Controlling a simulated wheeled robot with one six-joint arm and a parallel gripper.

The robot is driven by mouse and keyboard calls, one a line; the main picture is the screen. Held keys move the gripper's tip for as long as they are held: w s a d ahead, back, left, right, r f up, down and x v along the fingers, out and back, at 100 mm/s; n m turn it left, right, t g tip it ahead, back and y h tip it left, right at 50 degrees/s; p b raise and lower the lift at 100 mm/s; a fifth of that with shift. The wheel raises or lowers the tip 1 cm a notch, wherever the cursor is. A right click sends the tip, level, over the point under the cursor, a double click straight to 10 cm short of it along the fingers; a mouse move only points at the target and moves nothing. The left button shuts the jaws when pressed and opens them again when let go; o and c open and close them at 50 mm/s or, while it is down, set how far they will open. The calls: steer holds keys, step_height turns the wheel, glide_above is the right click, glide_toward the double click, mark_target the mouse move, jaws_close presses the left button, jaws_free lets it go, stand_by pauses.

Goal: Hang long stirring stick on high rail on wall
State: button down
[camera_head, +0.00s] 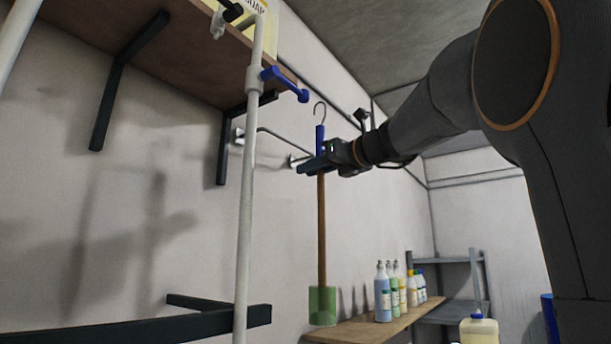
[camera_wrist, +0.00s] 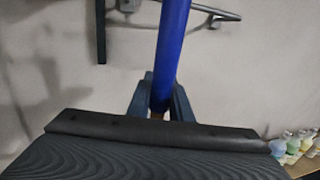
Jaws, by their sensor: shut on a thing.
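The long stirring stick (camera_head: 321,230) hangs upright, with a metal hook on top, a blue upper part, a brown shaft and a green paddle at the bottom. My gripper (camera_head: 318,166) is shut on it around the lower end of the blue part. The wrist view shows the blue part (camera_wrist: 172,45) rising between the fingers (camera_wrist: 160,105). A metal rail (camera_head: 280,135) on wall brackets runs behind the stick. Part of it also shows at the top of the wrist view (camera_wrist: 212,12). In the head view the hook is above the rail's line; I see no contact between them.
A white upright pole (camera_head: 246,210) with a blue clamp (camera_head: 285,82) stands left of the stick. A brown shelf (camera_head: 150,50) on dark brackets is at upper left. Below, a wooden shelf (camera_head: 350,331) holds several bottles (camera_head: 383,293). A grey rack (camera_head: 450,261) stands behind.

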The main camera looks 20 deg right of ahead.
steer(key=w+a+f, duration=0.3)
steer(key=w+a, duration=0.6)
steer(key=w, duration=0.3)
steer(key=shift+w+f+b, duration=0.3)
steer(key=shift+f+b, duration=0.05)
steer(key=shift+f, duration=0.05)
stand_by(1.4)
steer(key=shift+a, duration=0.1)
steer(key=c, duration=1.5)
jaws_free()
steer(key=b+v, duration=0.3)
steer(key=v, duration=0.4)
steer(key=shift+s, duration=0.35)
